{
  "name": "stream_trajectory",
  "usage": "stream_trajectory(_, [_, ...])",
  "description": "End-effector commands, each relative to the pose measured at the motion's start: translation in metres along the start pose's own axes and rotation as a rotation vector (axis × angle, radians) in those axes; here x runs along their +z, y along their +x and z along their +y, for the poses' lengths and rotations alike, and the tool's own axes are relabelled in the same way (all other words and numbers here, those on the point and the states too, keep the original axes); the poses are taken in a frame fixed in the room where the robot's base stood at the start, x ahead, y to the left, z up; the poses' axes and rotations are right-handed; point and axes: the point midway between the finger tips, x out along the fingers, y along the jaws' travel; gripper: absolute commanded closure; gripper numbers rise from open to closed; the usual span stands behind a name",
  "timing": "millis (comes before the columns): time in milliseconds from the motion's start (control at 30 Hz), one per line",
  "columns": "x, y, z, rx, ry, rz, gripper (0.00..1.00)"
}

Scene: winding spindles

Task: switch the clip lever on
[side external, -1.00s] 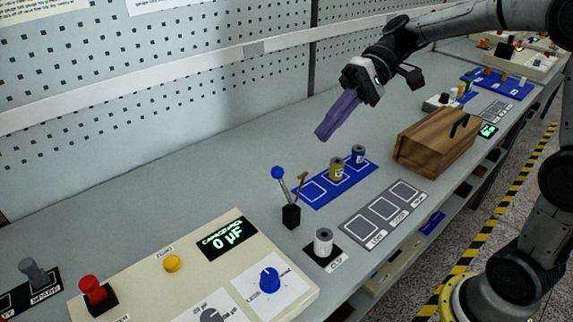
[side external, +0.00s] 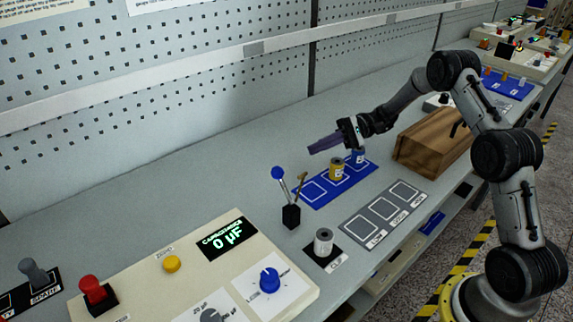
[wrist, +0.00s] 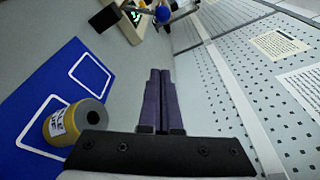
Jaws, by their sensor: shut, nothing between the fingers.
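My gripper (side external: 310,149) has long purple fingers, shut together and empty, in the air above the bench behind the blue mat. In the wrist view the closed fingers (wrist: 161,72) point toward the panel end. A blue ball-topped stick (side external: 278,173) rises from a small black holder (side external: 291,216) left of the mat, apart from my gripper; the ball shows in the wrist view (wrist: 162,14). A red lever-like part (side external: 93,289) and a grey one marked SPARE (side external: 33,271) are at the lower left. I cannot tell the lever's state.
The cream panel (side external: 140,277) shows 0 µF. A wooden box (side external: 425,143) is at right. The pegboard wall runs behind.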

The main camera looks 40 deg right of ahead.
Motion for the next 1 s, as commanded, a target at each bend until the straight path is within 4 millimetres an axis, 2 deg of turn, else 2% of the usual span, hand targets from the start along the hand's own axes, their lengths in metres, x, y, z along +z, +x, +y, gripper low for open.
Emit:
stream_trajectory(233, [0.001,0.001,0.000,0.001,-0.001,-0.001,1.00])
stream_trajectory(367, [0.001,0.008,0.000,0.003,-0.001,-0.002,1.00])
stream_trajectory(567, [0.001,0.038,0.000,0.003,0.000,-0.005,1.00])
stream_trajectory(900, [0.002,0.104,0.001,0.004,0.000,-0.004,1.00])
stream_trajectory(1000, [0.017,0.105,-0.001,0.002,0.000,-0.001,1.00])
